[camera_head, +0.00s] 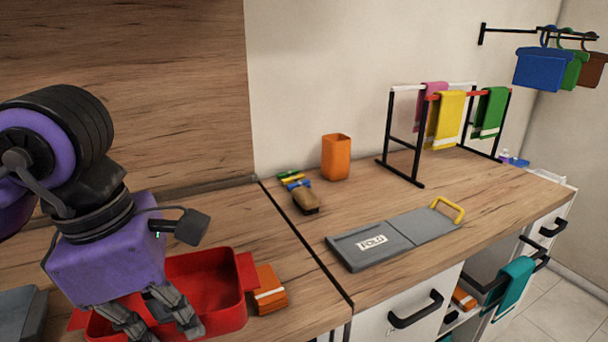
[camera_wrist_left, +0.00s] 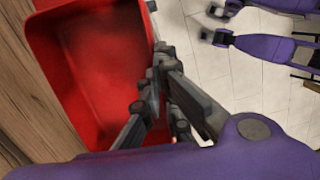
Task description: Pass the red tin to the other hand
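The red tin (camera_head: 205,280) is a deep rectangular pan with side handles on the counter at the lower left of the head view. In the left wrist view the tin (camera_wrist_left: 100,60) fills the upper left, and its inside looks empty. My left gripper (camera_head: 158,332) points down over the tin's near side, with its fingers apart. In the left wrist view the left gripper (camera_wrist_left: 151,85) overlaps the tin's edge, and red shows between the fingers. I cannot tell whether the fingers touch the rim.
An orange cloth (camera_head: 269,289) lies right beside the tin. A grey folding board (camera_head: 400,238), an orange cup (camera_head: 336,157), a brush (camera_head: 305,199) and a towel rack (camera_head: 391,135) stand farther right. The counter between the brush and board is clear.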

